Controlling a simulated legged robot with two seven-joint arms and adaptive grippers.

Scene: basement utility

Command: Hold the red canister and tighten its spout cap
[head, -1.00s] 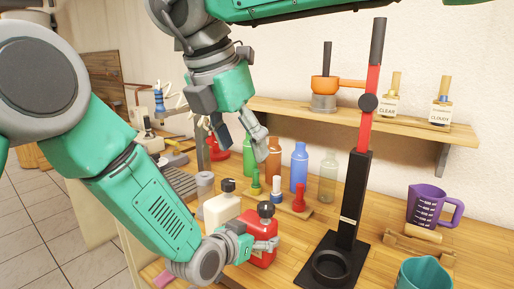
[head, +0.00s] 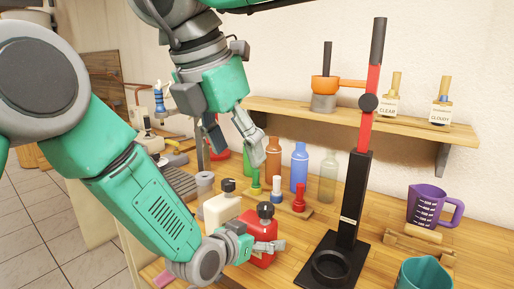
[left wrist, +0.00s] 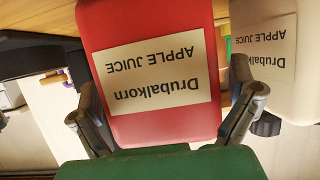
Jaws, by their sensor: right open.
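The red canister (head: 262,256) stands upright on the bench with a black cap (head: 265,209) on top. My left gripper (head: 268,246) is at its side, with one finger across the near face in the head view. In the left wrist view the canister (left wrist: 162,125) shows its label upside down, "Drubalkorn APPLE JUICE". The left fingers lie along both sides and appear closed on it. My right gripper (head: 240,155) is open and empty, pointing down, above and left of the black cap in the picture.
A white canister (head: 220,208) with a black cap stands close behind the red one. Several coloured bottles (head: 299,168) and small stoppers (head: 299,198) stand beyond. A tall black stand (head: 350,205) rises to the right, with a purple jug (head: 425,207) farther right.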

